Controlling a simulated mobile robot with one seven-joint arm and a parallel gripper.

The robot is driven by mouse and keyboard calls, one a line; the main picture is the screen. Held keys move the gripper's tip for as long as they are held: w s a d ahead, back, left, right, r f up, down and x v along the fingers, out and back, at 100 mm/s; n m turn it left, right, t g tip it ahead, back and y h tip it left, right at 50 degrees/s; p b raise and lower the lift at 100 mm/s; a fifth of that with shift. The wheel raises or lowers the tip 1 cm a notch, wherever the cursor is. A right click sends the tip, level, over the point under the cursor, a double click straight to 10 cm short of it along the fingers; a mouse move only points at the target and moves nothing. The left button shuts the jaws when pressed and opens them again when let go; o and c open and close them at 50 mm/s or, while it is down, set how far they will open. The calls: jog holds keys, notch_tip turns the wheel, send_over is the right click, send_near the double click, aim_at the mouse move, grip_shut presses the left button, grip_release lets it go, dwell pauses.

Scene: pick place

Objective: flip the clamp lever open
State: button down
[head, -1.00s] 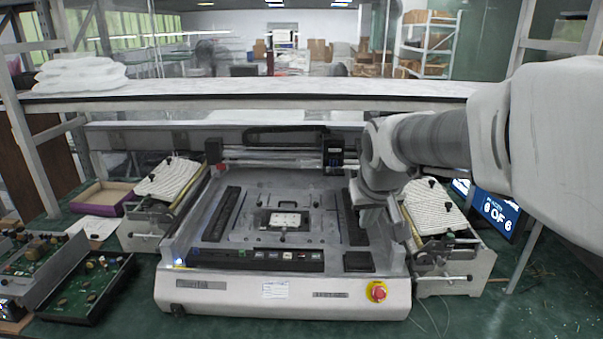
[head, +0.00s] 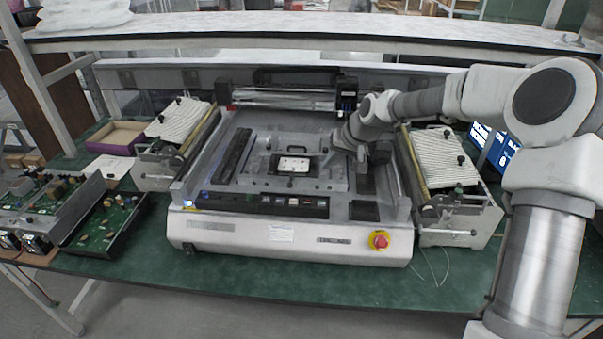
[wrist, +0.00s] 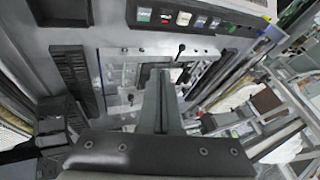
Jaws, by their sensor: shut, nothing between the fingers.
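A small fixture holds a pale plate (head: 294,164) in the middle of the grey machine bed. In the wrist view a thin lever with a black knob (wrist: 181,49), which looks like the clamp lever, stands at the fixture's edge towards the button panel. My gripper (head: 335,147) is to the right of the plate in the head view. In the wrist view its narrow fingers (wrist: 159,78) are shut and empty, pointing at the fixture and covering part of it. The fingertips look apart from the knob. The lever is too small in the head view to tell its tilt.
A dark button panel (head: 265,204) runs along the machine's front, with a red stop button (head: 379,240) at the right. Feeders (head: 441,160) flank the machine. A shelf (head: 300,36) spans above the back. Circuit boards (head: 103,222) lie at the left.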

jog(key=shift+w+a+f+y, duration=0.15)
jog(key=shift+w+f+y, duration=0.15)
jog(key=shift+w, duration=0.35)
jog(key=p, duration=0.1)
send_near(291, 179)
jog(key=d+f, duration=0.1)
jog(key=f, duration=0.1)
jog(key=d+f, duration=0.1)
jog(key=f, duration=0.1)
jog(key=shift+w+d, duration=0.2)
jog(key=a, duration=0.1)
jog(key=a+f+p, duration=0.1)
jog(key=a, duration=0.1)
jog(key=shift+w+a, duration=0.1)
jog(key=shift+w, duration=0.1)
jog(key=shift+a+f, duration=0.2)
jog(key=shift+a, duration=0.25)
